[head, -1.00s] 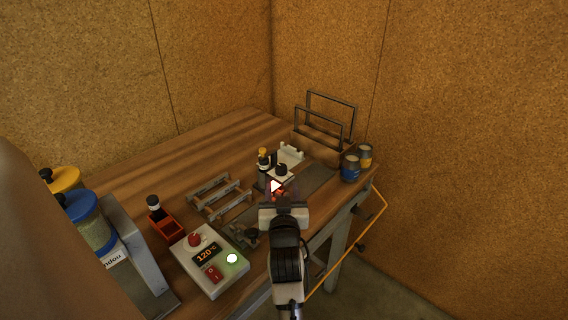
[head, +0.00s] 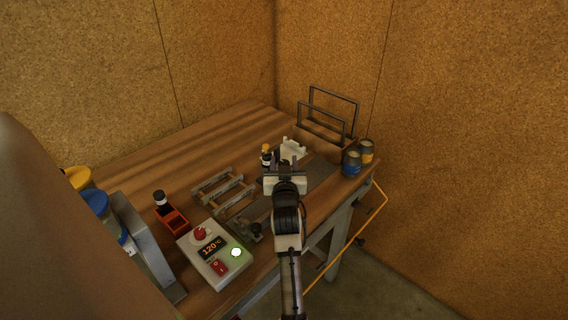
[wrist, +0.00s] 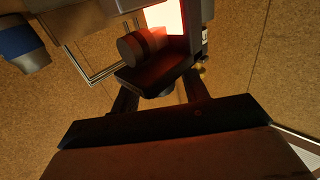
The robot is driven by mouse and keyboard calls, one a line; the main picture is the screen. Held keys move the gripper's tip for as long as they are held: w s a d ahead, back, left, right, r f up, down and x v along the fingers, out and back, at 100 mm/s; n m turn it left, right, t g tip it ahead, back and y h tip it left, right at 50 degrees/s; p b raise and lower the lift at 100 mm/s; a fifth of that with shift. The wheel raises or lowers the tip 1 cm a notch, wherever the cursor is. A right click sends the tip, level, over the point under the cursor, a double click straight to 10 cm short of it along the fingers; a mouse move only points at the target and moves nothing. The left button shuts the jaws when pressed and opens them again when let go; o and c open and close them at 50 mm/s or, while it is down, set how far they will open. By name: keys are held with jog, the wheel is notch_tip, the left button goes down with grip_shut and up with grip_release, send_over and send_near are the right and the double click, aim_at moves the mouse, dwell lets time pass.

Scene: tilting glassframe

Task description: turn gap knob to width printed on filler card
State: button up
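My gripper (head: 285,163) is over the grey plate near the back right of the bench. Its two fingers stand apart in the head view, and the gripper hides the spot where a black knob on a pale block stood. In the wrist view, a dark round knob-like part (wrist: 137,46) shows in red light beyond the fingers (wrist: 160,92), with a dark flat part in front of it. I cannot tell whether the fingers touch anything. I cannot make out a filler card or a printed width.
A yellow-capped bottle (head: 266,159) stands just left of my gripper. A white fixture (head: 293,149) and a rack with dark frames (head: 325,128) are behind it; cans (head: 352,164) stand right. A control box reading 120 °C (head: 214,252) and an orange-red tray (head: 172,219) are front left.

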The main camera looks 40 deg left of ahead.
jog(key=c, duration=0.8)
